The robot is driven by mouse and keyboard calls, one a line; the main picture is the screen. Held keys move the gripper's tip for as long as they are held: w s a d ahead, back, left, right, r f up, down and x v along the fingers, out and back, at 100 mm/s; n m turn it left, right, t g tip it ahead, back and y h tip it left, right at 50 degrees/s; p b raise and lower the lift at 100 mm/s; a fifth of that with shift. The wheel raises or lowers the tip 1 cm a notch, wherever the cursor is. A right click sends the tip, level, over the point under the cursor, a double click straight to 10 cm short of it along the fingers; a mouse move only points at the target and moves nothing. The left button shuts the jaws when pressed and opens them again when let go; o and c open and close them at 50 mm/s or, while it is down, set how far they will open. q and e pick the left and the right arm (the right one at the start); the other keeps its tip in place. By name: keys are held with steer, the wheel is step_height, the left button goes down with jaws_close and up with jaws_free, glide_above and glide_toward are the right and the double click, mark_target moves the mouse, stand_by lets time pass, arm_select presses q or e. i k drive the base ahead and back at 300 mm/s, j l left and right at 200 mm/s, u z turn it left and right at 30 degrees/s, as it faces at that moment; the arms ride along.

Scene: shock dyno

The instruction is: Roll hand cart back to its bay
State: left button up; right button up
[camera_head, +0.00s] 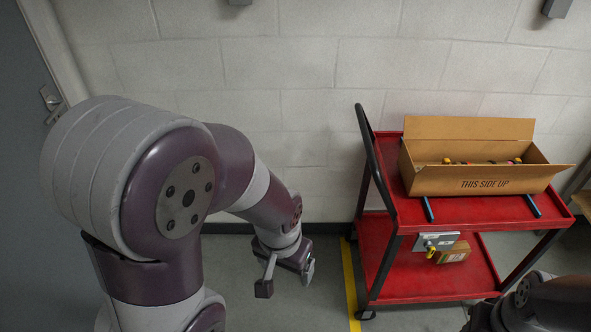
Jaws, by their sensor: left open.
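The red hand cart (395,207) stands at the right against the white block wall. It has two red shelves, dark posts and a black push handle (371,150) on its left end. My left gripper (285,282) is open and empty, low over the floor to the left of the cart, apart from it. Part of my right arm shows at the bottom right corner, in front of the cart; its fingertips are not clearly visible. A yellow floor line (349,285) runs beside the cart's left end. The bay is not clearly identifiable.
An open cardboard box (484,183) marked "THIS SIDE UP" sits on the cart's top shelf with small items inside. A small carton (454,252) and a grey device are on the lower shelf. A grey door (25,130) is at the left. Grey floor left of the line is clear.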

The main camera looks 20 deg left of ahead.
mark_target(396, 268)
steer(key=u, duration=0.4)
steer(key=i+j+z, duration=0.1)
steer(key=i, duration=0.35)
steer(key=i+j, duration=0.2)
steer(key=i, duration=0.25)
steer(key=z, duration=0.05)
